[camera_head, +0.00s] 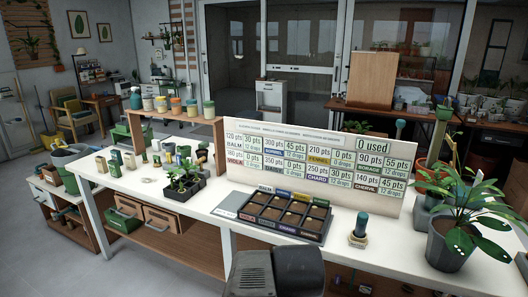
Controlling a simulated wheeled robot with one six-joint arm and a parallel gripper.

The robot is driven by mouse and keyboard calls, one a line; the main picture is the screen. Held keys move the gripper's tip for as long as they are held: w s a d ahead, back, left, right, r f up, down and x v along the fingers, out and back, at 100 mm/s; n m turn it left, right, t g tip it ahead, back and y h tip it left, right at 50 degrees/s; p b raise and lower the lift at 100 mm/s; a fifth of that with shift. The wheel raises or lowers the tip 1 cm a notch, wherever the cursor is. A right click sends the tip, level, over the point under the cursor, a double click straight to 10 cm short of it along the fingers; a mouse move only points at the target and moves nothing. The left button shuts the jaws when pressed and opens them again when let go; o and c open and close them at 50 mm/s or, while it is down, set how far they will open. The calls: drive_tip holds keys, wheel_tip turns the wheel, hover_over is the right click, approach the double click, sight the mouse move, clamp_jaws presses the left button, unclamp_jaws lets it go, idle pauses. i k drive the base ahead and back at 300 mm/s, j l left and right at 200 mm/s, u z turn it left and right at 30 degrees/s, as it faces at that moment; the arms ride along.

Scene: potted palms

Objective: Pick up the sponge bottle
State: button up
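A small bottle with a dark teal upper part and a pale beige base (359,229) stands upright on the white table (190,235), right of the seed tray and in front of the score board. It is the likeliest sponge bottle, but no label on it can be read. Another teal bottle (136,99) stands at the left end of the wooden shelf. A dark grey part of my arm rises at the bottom middle, left of the beige-based bottle and apart from it in the picture. My gripper's fingers do not show.
A black tray of soil cells (328,222) lies behind my arm. The score board (310,168) stands behind it. A potted plant (450,245) with wide leaves stands at the right. Seedlings (184,182) and small packets stand at the left. Bare tabletop shows around the beige-based bottle.

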sight(362, 217)
drive_tip(key=i+l+z, duration=0.35)
drive_tip(key=i+l, duration=0.4)
drive_tip(key=i, duration=0.15)
